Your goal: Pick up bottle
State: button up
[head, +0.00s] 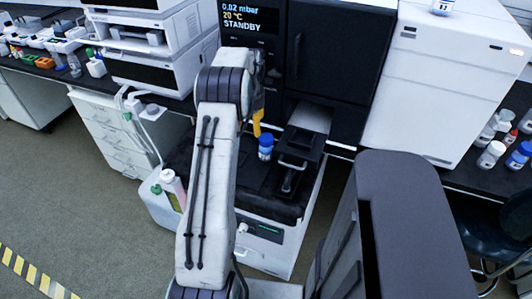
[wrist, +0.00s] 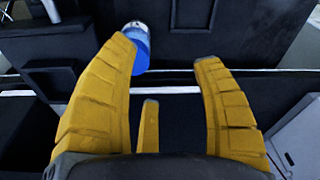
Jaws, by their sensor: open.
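A small blue-and-white bottle (head: 265,147) stands on the dark surface in front of the black instrument in the head view. It also shows in the wrist view (wrist: 141,50), just past the tip of the left finger, which overlaps its edge. My gripper (head: 258,123) has yellow fingers and is close to the bottle, at its upper left in the head view; the arm hides most of it. In the wrist view the gripper (wrist: 166,52) is open, with nothing between its fingers. Whether a finger touches the bottle I cannot tell.
A black device with a handle (head: 292,162) sits right of the bottle. The black instrument (head: 338,60) rises behind. A white cabinet (head: 440,85) stands right, with several bottles (head: 491,154) on the bench beyond.

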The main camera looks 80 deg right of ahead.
aim_at(266, 137)
jog(key=shift+m, duration=0.5)
jog(key=s+f, duration=0.1)
jog(key=s, duration=0.1)
jog(key=s+d+f, duration=0.1)
jog(key=s+f, duration=0.1)
jog(key=shift+s+f, duration=0.1)
jog(key=shift+f, duration=0.2)
jog(key=shift+s+d+f, duration=0.1)
jog(key=shift+d+f, duration=0.1)
jog(key=shift+f, duration=0.95)
jog(key=shift+d+f, duration=0.15)
jog(key=shift+f, duration=0.95)
jog(key=shift+s+d+f, duration=0.1)
jog(key=shift+d+f, duration=0.1)
jog(key=shift+f, duration=0.95)
jog(key=c, duration=0.9)
jog(key=shift+c, duration=0.4)
jog(key=shift+r, duration=0.15)
jog(key=shift+r, duration=0.7)
notch_tip(266, 137, up, 25)
jog(key=p, duration=0.6)
jog(key=shift+f, duration=0.2)
jog(key=shift+r+p, duration=0.7)
jog(key=shift+r, duration=0.2)
